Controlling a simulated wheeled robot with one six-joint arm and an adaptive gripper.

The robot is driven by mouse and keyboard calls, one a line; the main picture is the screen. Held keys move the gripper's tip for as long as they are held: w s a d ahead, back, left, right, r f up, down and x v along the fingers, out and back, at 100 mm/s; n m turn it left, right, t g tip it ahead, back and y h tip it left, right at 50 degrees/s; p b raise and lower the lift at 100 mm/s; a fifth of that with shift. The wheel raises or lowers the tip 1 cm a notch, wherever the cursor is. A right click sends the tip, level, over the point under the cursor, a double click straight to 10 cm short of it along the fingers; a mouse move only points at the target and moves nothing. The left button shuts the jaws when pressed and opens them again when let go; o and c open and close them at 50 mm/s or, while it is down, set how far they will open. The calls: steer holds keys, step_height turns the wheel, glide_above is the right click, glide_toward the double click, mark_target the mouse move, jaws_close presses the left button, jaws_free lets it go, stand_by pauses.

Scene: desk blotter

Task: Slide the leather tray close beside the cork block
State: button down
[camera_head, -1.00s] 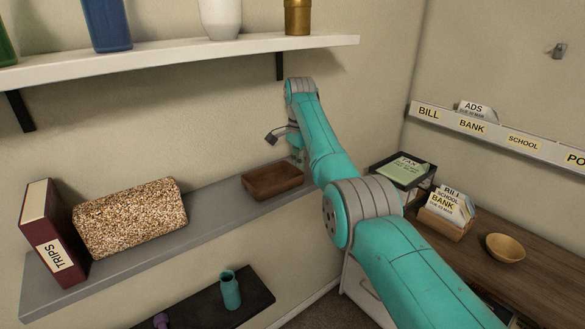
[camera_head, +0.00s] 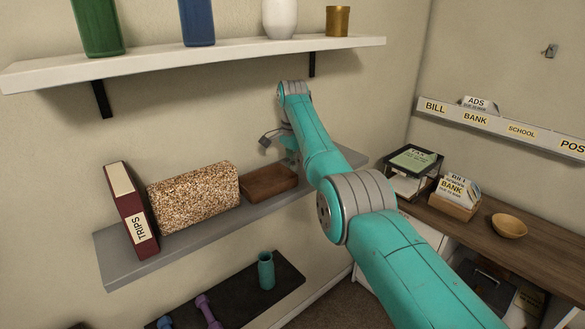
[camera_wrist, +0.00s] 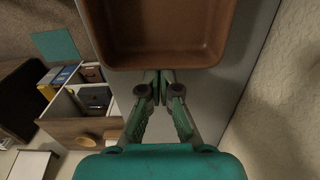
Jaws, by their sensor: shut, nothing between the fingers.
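The brown leather tray (camera_head: 270,180) lies on the grey shelf (camera_head: 150,262). Its left end is close beside the speckled cork block (camera_head: 194,197), with little or no gap visible between them. In the wrist view the tray (camera_wrist: 155,62) fills the top of the picture, and its interior looks empty. My gripper (camera_wrist: 162,78) is shut and empty, its fingertips at the tray's near rim, touching or almost touching. In the head view my gripper (camera_head: 290,158) is at the tray's right end, partly hidden by my arm.
A maroon TRIPS binder (camera_head: 132,212) stands at the cork block's left. A white shelf (camera_head: 210,55) with vases hangs above. A lower dark shelf (camera_head: 235,290) holds a teal cup (camera_head: 266,270) and dumbbells. The wall runs close behind the tray.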

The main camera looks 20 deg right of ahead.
steer(key=shift+a+r, duration=0.1)
step_height(320, 180, up, 7)
stand_by(0.7)
steer(key=shift+r, duration=0.1)
